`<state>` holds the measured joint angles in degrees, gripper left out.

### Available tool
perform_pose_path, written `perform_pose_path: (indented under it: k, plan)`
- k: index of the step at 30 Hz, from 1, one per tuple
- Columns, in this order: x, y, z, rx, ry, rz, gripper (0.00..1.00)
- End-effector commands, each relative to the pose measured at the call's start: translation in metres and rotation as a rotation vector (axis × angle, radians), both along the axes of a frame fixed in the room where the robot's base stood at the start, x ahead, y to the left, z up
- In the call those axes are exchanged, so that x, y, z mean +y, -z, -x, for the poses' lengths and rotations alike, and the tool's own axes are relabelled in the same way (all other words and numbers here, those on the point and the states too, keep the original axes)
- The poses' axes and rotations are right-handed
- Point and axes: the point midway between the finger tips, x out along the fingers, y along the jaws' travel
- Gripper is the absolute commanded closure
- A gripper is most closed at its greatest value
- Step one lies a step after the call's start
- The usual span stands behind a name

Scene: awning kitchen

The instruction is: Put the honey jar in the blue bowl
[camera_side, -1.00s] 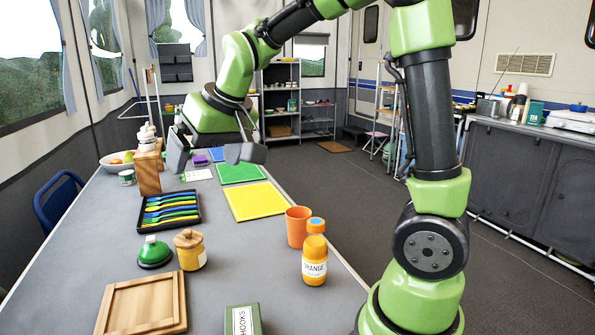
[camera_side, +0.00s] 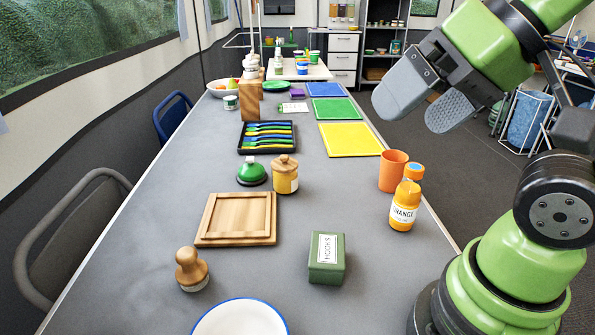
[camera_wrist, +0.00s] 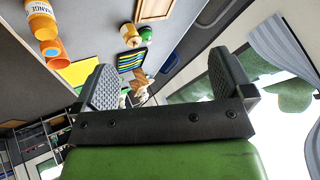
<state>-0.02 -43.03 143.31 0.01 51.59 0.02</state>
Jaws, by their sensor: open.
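The honey jar (camera_side: 285,178) is a small yellow jar with a wooden knobbed lid. It stands upright on the grey table, right beside a green dome-shaped item (camera_side: 251,172). It also shows near the top of the wrist view (camera_wrist: 131,38). A white bowl with a blue rim (camera_side: 240,320) sits at the near edge of the side view, partly cut off; its outside is hidden. My gripper (camera_side: 424,106) is open and empty, raised at the upper right, well away from the jar and bowl. Its two spread fingers also show in the wrist view (camera_wrist: 167,86).
A wooden board (camera_side: 237,220), wooden stamp (camera_side: 191,270) and green HOOKS box (camera_side: 327,260) surround the near table. An orange cup (camera_side: 393,171) and orange bottle (camera_side: 405,207) stand near the right edge. A black cutlery tray (camera_side: 266,138) lies behind the jar. Table between jar and cup is clear.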

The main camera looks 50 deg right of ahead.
Motion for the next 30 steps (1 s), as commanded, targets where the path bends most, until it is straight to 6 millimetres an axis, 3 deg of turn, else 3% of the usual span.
perform_pose_path:
  k: [5,8,12,17,20,24,30]
  plan:
    - [0.007,-0.002,-0.011,0.030,0.040,-0.086,0.02]
    - [0.018,-0.004,-0.034,0.083,0.129,-0.254,0.02]
    - [0.027,-0.005,-0.087,0.169,0.356,-0.580,0.02]
    - [0.014,0.009,-0.157,0.240,0.700,-0.941,0.02]
    - [-0.008,0.030,-0.199,0.265,0.949,-1.146,0.02]
    - [-0.052,0.078,-0.244,0.273,1.338,-1.400,0.02]
    - [-0.111,0.157,-0.267,0.230,1.837,-1.637,0.02]
